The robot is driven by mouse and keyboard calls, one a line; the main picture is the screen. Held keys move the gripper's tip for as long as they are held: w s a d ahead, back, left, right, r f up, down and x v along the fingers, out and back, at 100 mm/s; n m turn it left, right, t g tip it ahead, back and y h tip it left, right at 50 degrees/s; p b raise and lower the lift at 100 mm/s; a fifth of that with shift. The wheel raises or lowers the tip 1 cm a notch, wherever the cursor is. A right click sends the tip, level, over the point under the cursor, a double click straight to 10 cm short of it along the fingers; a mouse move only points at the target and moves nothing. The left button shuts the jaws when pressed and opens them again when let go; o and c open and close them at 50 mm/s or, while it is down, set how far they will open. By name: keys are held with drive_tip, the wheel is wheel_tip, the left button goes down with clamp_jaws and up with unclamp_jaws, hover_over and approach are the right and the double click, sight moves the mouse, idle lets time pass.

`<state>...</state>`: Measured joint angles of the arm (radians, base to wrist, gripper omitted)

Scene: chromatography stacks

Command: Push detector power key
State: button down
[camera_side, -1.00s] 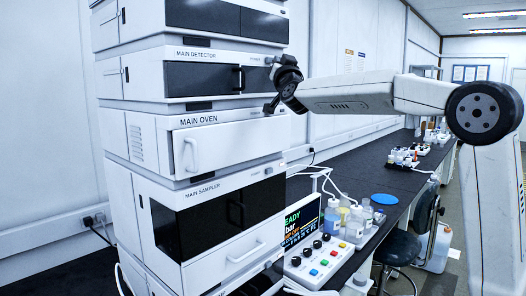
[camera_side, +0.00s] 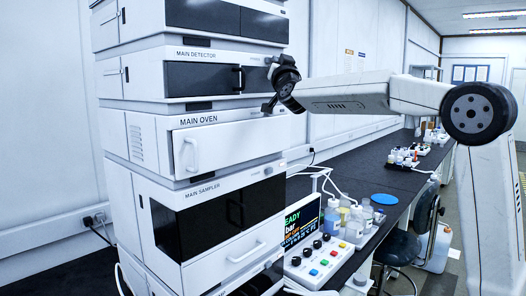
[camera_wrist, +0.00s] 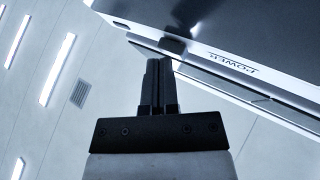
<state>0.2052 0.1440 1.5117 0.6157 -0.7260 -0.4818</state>
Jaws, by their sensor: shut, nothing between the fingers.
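The main detector (camera_side: 140,78) is the white unit with a dark front window in the upper stack, labelled MAIN DETECTOR. Its power key (camera_wrist: 172,46) is a small dark block on the white front in the wrist view, beside the upside-down POWER label. My gripper (camera_wrist: 160,62) is shut and empty, its tips close beneath the key in that picture. I cannot tell whether they touch it. In the side view my gripper (camera_side: 269,62) is at the detector's upper right front corner, where it and my wrist hide the key.
The main oven (camera_side: 225,137) and main sampler (camera_side: 130,205) stand below the detector. A control box with coloured buttons (camera_side: 318,262), a screen (camera_side: 301,222) and bottles (camera_side: 355,225) stand on the black bench (camera_side: 345,180). Open air lies right of the stack.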

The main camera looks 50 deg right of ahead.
drive_tip(key=shift+w, duration=0.2)
drive_tip(key=shift+s, duration=0.1)
idle(0.4)
drive_tip(key=shift+s, duration=0.9)
drive_tip(key=shift+s, duration=3)
drive_tip(key=c, duration=1.3)
unclamp_jaws()
